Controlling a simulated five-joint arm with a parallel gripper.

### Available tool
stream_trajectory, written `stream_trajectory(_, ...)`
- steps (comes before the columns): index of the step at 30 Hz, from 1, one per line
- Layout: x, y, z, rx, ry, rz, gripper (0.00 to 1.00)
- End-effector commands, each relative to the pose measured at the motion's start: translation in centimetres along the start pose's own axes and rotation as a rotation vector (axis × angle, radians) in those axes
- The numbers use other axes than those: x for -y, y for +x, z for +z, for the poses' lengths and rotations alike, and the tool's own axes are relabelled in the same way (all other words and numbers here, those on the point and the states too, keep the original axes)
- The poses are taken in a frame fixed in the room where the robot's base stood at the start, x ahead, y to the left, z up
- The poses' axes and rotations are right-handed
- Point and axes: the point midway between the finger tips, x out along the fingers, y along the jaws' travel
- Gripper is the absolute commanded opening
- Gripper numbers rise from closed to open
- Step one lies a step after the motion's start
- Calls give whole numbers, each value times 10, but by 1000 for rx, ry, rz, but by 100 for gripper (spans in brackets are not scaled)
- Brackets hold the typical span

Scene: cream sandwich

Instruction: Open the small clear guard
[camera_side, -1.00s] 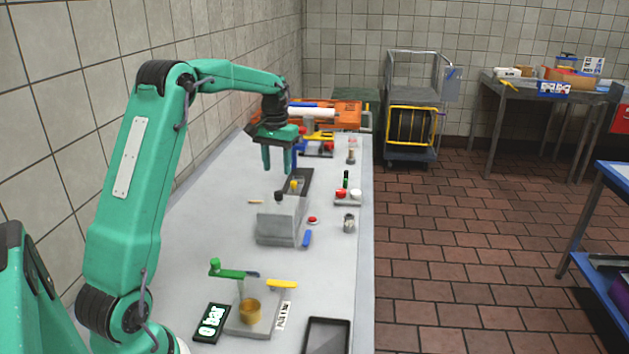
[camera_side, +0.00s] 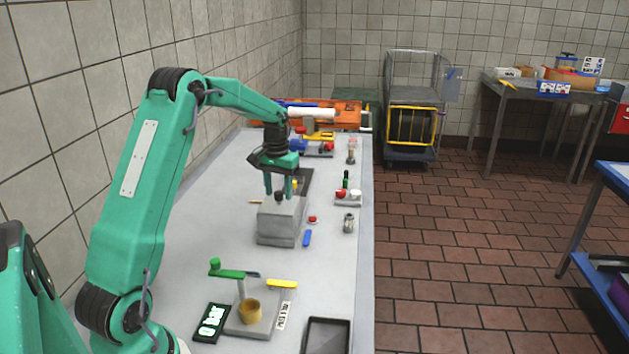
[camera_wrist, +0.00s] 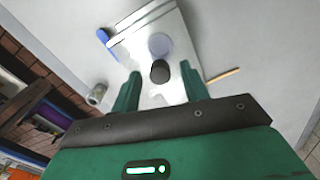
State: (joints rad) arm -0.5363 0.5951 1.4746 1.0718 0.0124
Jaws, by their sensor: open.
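A grey box (camera_side: 280,220) with a dark knob on top stands on the long bench. My gripper (camera_side: 278,188) is open just above the box, fingers pointing down. In the wrist view, the dark round knob (camera_wrist: 160,71) shows between my two fingers, with no clear grip on it. A pale bluish see-through round piece (camera_wrist: 160,45) lies beside the knob on the box top; it may be the small clear guard. I cannot make out the guard in the side view, where my fingers cover part of the box top.
A blue piece (camera_side: 307,238) lies by the box's right side. A small red button (camera_side: 312,219) and a metal jar-like part (camera_side: 349,223) stand to the right. A green-handled fixture (camera_side: 240,285) and a display (camera_side: 211,322) are nearer. The bench left of the box is mostly clear.

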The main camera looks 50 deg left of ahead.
Motion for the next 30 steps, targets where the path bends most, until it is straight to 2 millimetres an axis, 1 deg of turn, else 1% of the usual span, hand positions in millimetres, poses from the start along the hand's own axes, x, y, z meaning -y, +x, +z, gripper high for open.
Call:
stream_trajectory(3, 0, 0, 0, 0, 0, 0, 45)
stream_trajectory(4, 0, 0, 0, 0, 0, 0, 41)
stream_trajectory(10, 0, 0, 0, 0, 0, 0, 2)
stream_trajectory(11, 0, 0, 0, 0, 0, 0, 0)
stream_trajectory(17, 0, 0, -1, 0, 0, 0, 0)
stream_trajectory(20, 1, -1, -5, 0, 0, 0, 0)
stream_trajectory(30, 9, -1, -34, -2, -1, 0, 0)
